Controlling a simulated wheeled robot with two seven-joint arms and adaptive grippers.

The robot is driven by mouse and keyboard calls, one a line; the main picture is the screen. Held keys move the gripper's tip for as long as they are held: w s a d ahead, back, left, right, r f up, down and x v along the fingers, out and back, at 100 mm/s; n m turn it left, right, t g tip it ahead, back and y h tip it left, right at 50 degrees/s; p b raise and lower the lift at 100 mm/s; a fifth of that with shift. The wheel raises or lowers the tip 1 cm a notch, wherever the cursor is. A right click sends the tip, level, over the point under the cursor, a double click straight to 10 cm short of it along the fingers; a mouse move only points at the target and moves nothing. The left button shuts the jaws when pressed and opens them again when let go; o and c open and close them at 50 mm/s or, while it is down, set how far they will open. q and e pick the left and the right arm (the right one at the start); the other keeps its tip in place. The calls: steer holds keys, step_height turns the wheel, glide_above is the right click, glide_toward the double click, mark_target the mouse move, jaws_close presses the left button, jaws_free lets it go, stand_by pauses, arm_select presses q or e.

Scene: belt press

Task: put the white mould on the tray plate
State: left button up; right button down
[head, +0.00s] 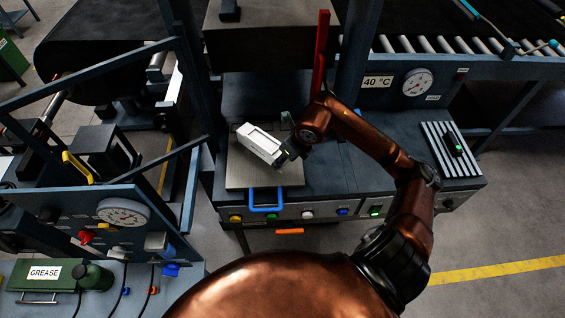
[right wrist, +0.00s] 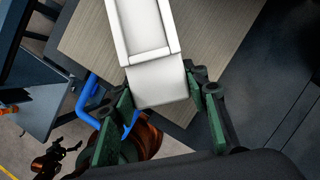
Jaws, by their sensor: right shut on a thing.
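The white mould (head: 262,142) is a long white block with a recess in its top. It lies tilted across the picture over the tray plate (head: 243,178), a flat grey-beige square with a blue handle (head: 265,208) at its front. My right gripper (head: 290,152) is shut on the mould's near right end. In the right wrist view the mould (right wrist: 148,45) sits between the green-padded fingers (right wrist: 160,102), with the plate (right wrist: 92,40) beneath it. I cannot tell whether the mould touches the plate.
A dark press block (head: 262,40) stands behind the plate, with a red upright bar (head: 320,55) at its right. A ribbed plate (head: 450,150) lies on the bench at the right. Dark bench top (head: 335,165) right of the plate is clear. Blue-grey rails (head: 120,165) stand at the left.

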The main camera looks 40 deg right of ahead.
steer(key=shift+w+f, duration=0.15)
steer(key=shift+w, duration=0.05)
steer(key=shift+w+d+f+p, duration=0.15)
steer(key=shift+f+p, duration=0.35)
steer(key=shift+f, duration=1.35)
steer(key=c, duration=1.1)
jaws_free()
steer(key=shift+c, duration=0.2)
steer(key=a+b+v, duration=0.1)
steer(key=v, duration=1.1)
steer(key=shift+d, duration=0.35)
steer(key=shift+f, duration=0.1)
